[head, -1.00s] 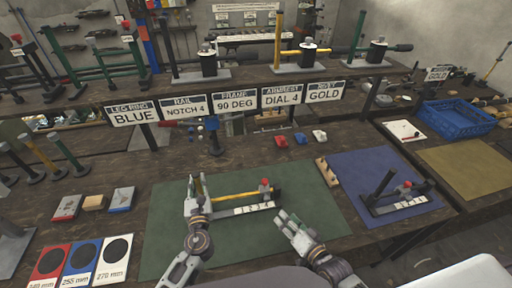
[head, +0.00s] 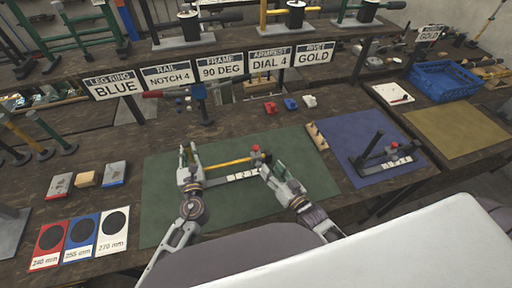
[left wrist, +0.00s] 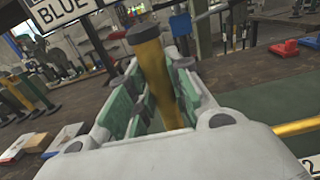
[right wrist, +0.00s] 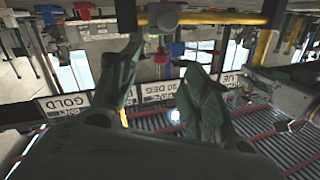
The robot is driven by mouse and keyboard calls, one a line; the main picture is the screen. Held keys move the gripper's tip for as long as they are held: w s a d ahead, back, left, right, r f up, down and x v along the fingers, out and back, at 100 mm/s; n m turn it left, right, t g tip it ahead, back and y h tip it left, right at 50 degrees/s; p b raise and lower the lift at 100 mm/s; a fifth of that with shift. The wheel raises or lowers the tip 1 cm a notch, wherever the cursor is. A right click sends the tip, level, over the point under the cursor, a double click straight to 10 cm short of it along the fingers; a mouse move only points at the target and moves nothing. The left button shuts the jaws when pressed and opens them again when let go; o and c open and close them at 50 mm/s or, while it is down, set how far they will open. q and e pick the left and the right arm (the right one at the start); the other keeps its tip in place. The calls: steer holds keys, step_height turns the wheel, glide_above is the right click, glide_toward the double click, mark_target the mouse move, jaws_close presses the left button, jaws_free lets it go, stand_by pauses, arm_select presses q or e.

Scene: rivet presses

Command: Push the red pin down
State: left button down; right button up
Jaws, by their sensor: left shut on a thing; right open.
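The red pin (head: 255,148) stands at the right end of a frame with a yellow bar (head: 228,163) and a numbered white strip (head: 238,176), on the green mat (head: 165,218). My left gripper (head: 187,158) is shut on the yellow post at the frame's left end; the left wrist view shows this black-capped yellow post (left wrist: 155,70) between its fingers. My right gripper (head: 270,167) is open, close beside the pin on the near right side. In the right wrist view its open fingers (right wrist: 165,78) have nothing between them; I cannot tell whether they touch the pin.
A blue mat (head: 345,150) on the right holds a second, dark frame (head: 385,160) with a red pin. A wooden block with pegs (head: 317,137) lies between the mats. Label signs (head: 222,70) stand behind. Small blocks (head: 87,180) and size cards (head: 80,240) lie at left.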

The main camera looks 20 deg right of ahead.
mark_target(258, 150)
steer(key=n, duration=0.1)
steer(key=r+n, duration=0.1)
steer(key=n, duration=0.1)
steer(key=shift+r+n+t, duration=0.2)
steer(key=shift+n+t, duration=0.1)
steer(key=shift+t, duration=0.1)
steer(key=shift+w+a, duration=0.1)
steer(key=shift+w, duration=0.05)
steer(key=shift+x, duration=5.8)
steer(key=shift+a, duration=0.15)
jaws_close()
